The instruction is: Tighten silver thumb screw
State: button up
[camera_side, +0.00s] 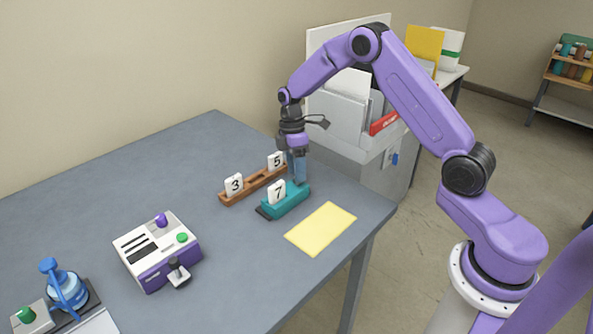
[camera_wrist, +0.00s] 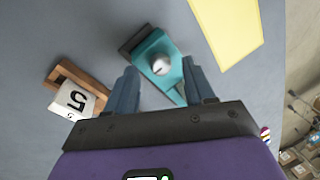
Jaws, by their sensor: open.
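The silver thumb screw (camera_wrist: 161,66) is a round knob on top of a teal block (camera_wrist: 152,48) in the wrist view. The screw appears just beyond the fingertips, and I see no contact. In the side view my gripper (camera_side: 298,170) points down at the block's far end.
A brown wooden rack (camera_side: 230,198) with tiles 3 (camera_side: 234,184) and 5 (camera_side: 276,161) stands close behind the block. A yellow sheet (camera_side: 321,228) lies in front. A white and purple device (camera_side: 158,250) and a blue fixture (camera_side: 66,285) stand to the left. The table's right edge is near.

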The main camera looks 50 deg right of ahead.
jog(key=shift+s+f, duration=0.1)
jog(key=shift+f, duration=0.35)
grip_shut()
